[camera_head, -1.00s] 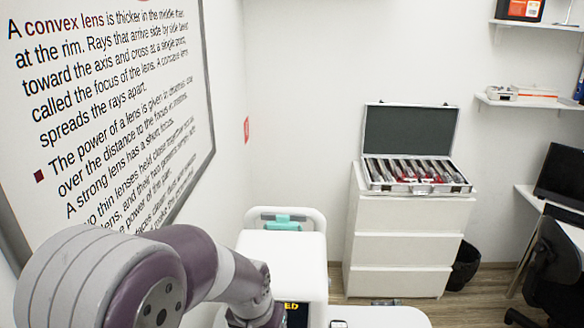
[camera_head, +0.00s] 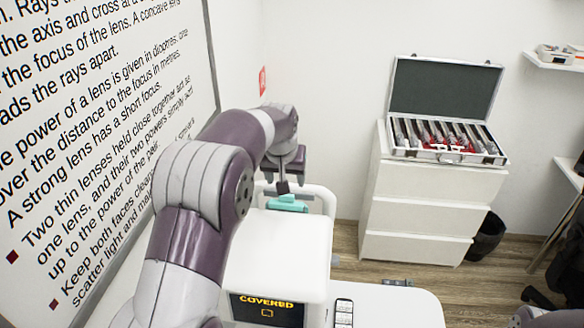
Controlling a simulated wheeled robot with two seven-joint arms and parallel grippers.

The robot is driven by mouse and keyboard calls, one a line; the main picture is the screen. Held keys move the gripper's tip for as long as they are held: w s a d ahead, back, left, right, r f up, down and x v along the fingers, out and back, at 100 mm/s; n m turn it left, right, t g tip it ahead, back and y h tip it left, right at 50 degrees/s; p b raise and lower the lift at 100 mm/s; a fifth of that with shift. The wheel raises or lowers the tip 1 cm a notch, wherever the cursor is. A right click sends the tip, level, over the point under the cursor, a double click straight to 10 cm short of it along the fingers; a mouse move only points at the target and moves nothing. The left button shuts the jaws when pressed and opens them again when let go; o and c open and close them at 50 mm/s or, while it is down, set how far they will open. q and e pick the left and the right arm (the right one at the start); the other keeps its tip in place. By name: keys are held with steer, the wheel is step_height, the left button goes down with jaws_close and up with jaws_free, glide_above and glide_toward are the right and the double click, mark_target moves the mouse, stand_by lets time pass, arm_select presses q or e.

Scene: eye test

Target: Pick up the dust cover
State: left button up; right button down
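My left arm reaches in from the left and bends over the device. My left gripper (camera_head: 283,187) points down just above the teal piece. Its dark fingers overlap the far end of the piece in the picture; I cannot tell whether they touch it or how wide they are apart. My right gripper is not in view.
A white table (camera_head: 385,308) carries the device, with a white remote-like keypad (camera_head: 343,313) beside it. An open lens case (camera_head: 440,150) stands on a white drawer unit (camera_head: 425,210). A text board (camera_head: 90,120) is close on the left.

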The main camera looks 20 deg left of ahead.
mark_target(287, 196)
arm_select(q)
steer(key=s+f, duration=0.1)
steer(key=f+b, duration=0.1)
steer(key=shift+s+a+f, duration=0.15)
steer(key=shift+s+f, duration=0.2)
steer(key=w+f, duration=0.1)
steer(key=w+f+b, duration=0.1)
steer(key=w+f, duration=0.2)
steer(key=f, duration=0.1)
steer(key=shift+w+a+b, duration=0.25)
steer(key=shift+b, duration=0.05)
steer(key=shift+s+r, duration=0.3)
steer(key=shift+s, duration=0.45)
steer(key=shift+w+f, duration=0.25)
steer(key=shift+w, duration=0.2)
steer(key=c, duration=0.8)
steer(key=shift+o, duration=0.2)
steer(key=shift+s, duration=0.1)
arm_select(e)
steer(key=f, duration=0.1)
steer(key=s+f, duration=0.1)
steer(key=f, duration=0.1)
arm_select(q)
steer(key=shift+s+r, duration=0.1)
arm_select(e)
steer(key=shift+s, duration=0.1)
arm_select(q)
steer(key=shift+r, duration=0.15)
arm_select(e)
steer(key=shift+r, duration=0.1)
